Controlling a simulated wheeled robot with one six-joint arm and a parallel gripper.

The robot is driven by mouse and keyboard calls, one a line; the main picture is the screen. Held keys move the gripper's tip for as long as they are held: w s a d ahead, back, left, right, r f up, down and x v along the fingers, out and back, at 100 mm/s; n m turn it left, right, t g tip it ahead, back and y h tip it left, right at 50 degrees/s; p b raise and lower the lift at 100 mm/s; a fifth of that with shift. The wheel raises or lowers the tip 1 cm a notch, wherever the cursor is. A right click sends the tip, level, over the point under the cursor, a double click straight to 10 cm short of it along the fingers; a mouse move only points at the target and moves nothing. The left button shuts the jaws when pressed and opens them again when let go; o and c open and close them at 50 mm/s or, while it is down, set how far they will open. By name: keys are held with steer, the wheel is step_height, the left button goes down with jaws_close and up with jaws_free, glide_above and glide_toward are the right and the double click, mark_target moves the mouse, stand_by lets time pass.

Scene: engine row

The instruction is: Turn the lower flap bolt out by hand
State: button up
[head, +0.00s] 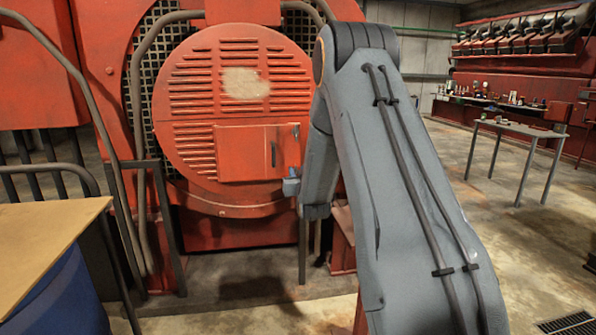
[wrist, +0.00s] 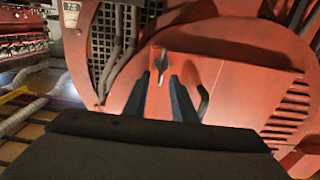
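The flap (head: 243,153) is an orange-red panel in the slatted round cover, with a dark upright handle (head: 273,154). A small bolt (head: 296,131) shows at its upper right edge in the head view. The lower bolt is hard to make out there beside my gripper (head: 291,183). In the wrist view, which looks turned about, a grey bolt with a flat head (wrist: 162,66) stands on the flap (wrist: 200,68). My gripper's two dark fingers (wrist: 161,78) are apart, one each side of the bolt's line. Gaps show between fingers and bolt; contact is not visible.
The round red cover (head: 240,85) and thick grey pipes (head: 139,110) stand around the flap. A wooden-topped table (head: 45,235) is at the left. A bench (head: 520,130) stands far right, with open floor before it.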

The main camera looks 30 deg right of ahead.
steer(key=shift+w, duration=0.15)
steer(key=shift+c, duration=0.4)
jaws_close()
